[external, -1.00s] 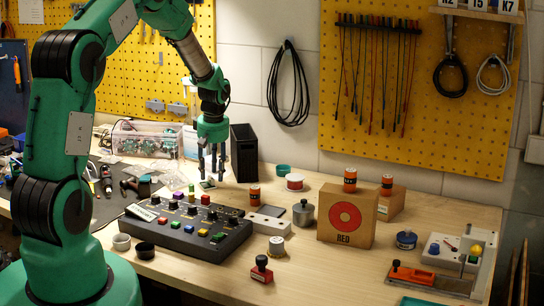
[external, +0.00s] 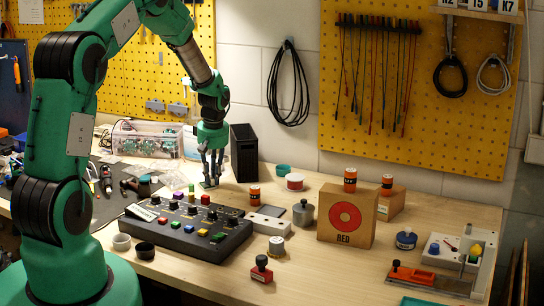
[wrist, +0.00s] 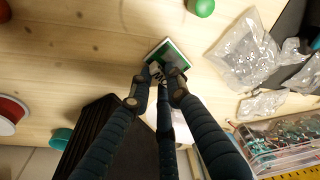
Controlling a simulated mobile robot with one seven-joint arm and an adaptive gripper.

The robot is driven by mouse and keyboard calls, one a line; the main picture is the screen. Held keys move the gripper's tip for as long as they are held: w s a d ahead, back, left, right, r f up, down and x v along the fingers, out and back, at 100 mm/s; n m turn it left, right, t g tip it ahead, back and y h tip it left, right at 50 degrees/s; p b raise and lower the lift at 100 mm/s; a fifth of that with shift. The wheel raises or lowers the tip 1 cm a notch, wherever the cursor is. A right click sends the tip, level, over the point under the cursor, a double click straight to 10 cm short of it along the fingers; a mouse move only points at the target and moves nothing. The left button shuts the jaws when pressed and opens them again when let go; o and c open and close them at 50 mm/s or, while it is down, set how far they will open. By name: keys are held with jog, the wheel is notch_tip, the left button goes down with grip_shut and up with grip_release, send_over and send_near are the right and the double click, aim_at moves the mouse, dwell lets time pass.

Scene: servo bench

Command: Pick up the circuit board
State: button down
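The circuit board (wrist: 172,51) is a small green square with a pale edge, seen in the wrist view just beyond my fingertips. It is at the bench top in the external view (external: 207,185), mostly hidden by the fingers. My gripper (external: 212,180) points down with its fingertips low at the board. In the wrist view my gripper (wrist: 158,78) has its dark fingers drawn near each other over the board's near part, covering it. I cannot tell whether they grip the board.
A black bin (external: 244,153) stands close at the right of my gripper. A control box with knobs (external: 188,228) lies in front. Clear plastic bags (wrist: 245,55) and a clear case of boards (wrist: 285,140) are nearby. A green cap (wrist: 201,7) is close to the board.

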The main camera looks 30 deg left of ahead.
jog(key=shift+r, duration=0.15)
notch_tip(320, 180, up, 10)
jog(key=shift+p, duration=0.4)
dwell(0.4)
dwell(0.5)
